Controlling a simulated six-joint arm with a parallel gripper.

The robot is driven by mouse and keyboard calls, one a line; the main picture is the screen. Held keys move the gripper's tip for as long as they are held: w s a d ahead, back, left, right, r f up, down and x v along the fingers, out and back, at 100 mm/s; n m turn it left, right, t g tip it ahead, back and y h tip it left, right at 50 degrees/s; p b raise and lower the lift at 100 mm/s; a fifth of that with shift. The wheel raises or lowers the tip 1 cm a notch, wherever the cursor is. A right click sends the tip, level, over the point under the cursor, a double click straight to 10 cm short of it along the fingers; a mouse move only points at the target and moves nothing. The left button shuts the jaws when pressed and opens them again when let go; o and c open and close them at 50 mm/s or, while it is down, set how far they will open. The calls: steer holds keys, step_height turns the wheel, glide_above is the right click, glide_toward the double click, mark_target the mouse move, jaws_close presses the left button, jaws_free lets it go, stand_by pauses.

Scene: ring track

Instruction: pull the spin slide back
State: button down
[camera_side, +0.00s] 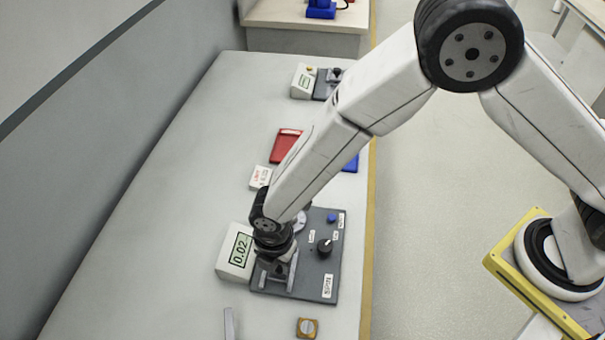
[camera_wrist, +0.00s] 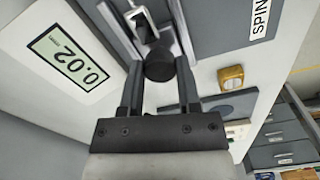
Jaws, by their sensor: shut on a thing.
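The spin slide (camera_wrist: 158,62) shows in the wrist view as a dark round knob on a light metal bracket. It sits between the two fingers of my gripper (camera_wrist: 160,85), which is shut on it. In the side view my gripper (camera_side: 272,268) points down over the left part of the grey control panel (camera_side: 315,288), and my wrist hides most of the slide. A white display box (camera_side: 235,255) stands at the panel's left and reads 0.02; the same readout (camera_wrist: 68,57) shows large in the wrist view.
The panel also carries a black knob (camera_side: 324,247) and a blue button (camera_side: 332,218). A small yellow-brown block (camera_side: 307,327) lies in front of the panel. A red tray (camera_side: 285,145) and a second device (camera_side: 303,82) are farther back. The table's left side is clear.

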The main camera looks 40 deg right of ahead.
steer(key=shift+s+a, duration=0.15)
steer(key=shift+a, duration=0.05)
steer(key=shift+c, duration=1.5)
jaws_free()
steer(key=shift+r, duration=0.15)
steer(key=shift+r, duration=3.8)
